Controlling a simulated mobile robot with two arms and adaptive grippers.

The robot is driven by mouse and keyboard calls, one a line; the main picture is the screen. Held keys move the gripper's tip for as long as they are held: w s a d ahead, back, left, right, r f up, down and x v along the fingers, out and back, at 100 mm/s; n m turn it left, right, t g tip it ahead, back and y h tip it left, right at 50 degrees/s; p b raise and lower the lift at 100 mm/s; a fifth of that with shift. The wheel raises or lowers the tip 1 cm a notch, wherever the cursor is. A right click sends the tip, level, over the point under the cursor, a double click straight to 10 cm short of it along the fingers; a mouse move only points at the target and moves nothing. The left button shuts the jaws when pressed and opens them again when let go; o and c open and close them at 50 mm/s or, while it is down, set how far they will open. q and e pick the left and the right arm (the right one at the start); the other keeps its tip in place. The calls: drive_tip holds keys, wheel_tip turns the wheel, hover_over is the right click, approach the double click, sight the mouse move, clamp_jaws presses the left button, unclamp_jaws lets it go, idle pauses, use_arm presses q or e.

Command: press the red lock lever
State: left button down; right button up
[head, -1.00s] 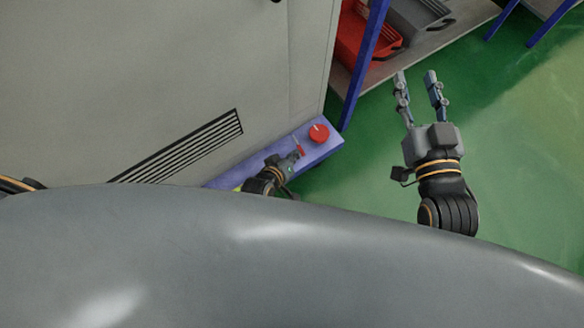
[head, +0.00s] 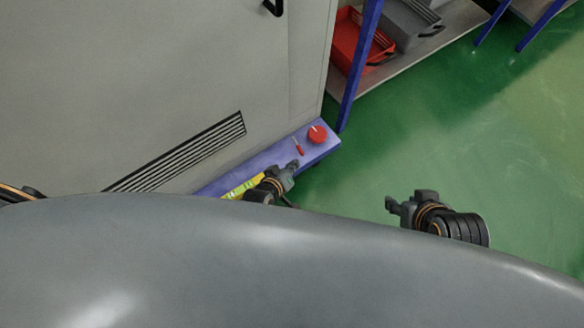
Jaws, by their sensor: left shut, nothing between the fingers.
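The red lock lever (head: 298,146) is a thin red bar on the blue-violet ledge (head: 322,152) at the foot of the grey cabinet. A round red knob (head: 317,134) sits just to its right on the same ledge. My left gripper (head: 294,165) is shut and empty, just below the lever in the picture, with a small gap seeming to show between them. My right gripper (head: 391,204) is over the green floor to the right, seen foreshortened, so its opening cannot be judged.
The grey cabinet (head: 150,80) with a vent grille (head: 185,150) fills the left. A yellow strip (head: 243,187) lies on the ledge. A blue-legged shelf holds a red crate (head: 345,45) and a grey crate (head: 405,25). The green floor (head: 440,130) at right is clear.

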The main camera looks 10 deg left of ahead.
use_arm(q)
drive_tip(key=shift+s+d+r, duration=0.1)
drive_tip(key=shift+s+r, duration=0.25)
drive_tip(key=shift+s, duration=0.1)
use_arm(e)
drive_tip(key=s, duration=0.1)
drive_tip(key=s+g, duration=0.1)
drive_tip(key=s, duration=0.1)
drive_tip(key=s+d+g, duration=0.1)
drive_tip(key=shift+s+d+f, duration=0.1)
drive_tip(key=shift+s+f, duration=0.25)
drive_tip(key=shift+f, duration=0.05)
